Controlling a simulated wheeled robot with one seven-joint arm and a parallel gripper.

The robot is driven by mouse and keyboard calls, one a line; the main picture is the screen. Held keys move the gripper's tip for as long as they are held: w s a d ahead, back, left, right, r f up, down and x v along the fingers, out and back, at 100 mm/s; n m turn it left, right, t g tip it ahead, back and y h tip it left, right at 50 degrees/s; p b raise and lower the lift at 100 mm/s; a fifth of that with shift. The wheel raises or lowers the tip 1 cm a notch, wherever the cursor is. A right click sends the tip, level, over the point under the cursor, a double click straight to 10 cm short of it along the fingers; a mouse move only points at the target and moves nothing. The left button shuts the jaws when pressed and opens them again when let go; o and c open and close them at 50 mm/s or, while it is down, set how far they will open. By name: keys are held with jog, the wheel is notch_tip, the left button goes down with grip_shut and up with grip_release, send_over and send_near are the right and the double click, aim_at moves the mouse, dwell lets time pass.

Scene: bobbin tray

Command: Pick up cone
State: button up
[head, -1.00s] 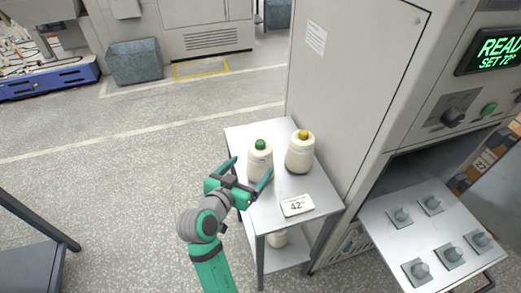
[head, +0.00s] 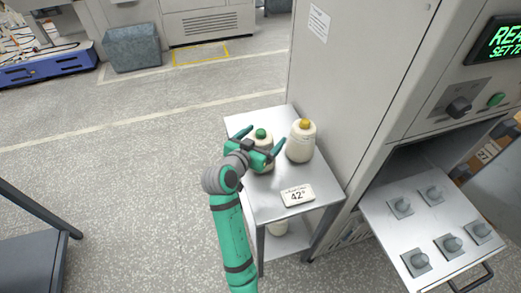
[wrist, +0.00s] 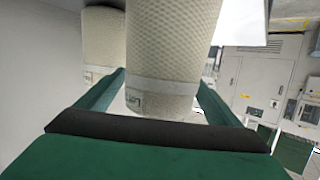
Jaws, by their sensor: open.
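A cream cone with a green tip (head: 261,133) stands upright on a small metal stand (head: 262,205). A second cream cone with a yellow tip (head: 301,146) stands to its right. My gripper (head: 262,139) is open, with one finger on each side of the green-tipped cone. My palm hides part of that cone in the head view. In the wrist view, a cone (wrist: 172,45) appears inverted between my two open fingers, and the other cone (wrist: 103,42) is behind the left finger. I cannot tell whether the fingers touch the cone.
A sign reading 42° (head: 297,195) sits at the stand's front right. A pale cabinet (head: 350,90) rises close behind the yellow-tipped cone. Its pulled-out tray (head: 425,220) with several grey pegs is at right. Open floor (head: 130,170) lies left.

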jog(key=shift+w+d+f, duration=0.2)
jog(key=shift+w+d, duration=0.1)
jog(key=shift+w, duration=0.35)
jog(key=shift+c, duration=0.6)
jog(key=c, duration=1.3)
jog(key=shift+o, duration=0.2)
jog(key=shift+r, duration=0.1)
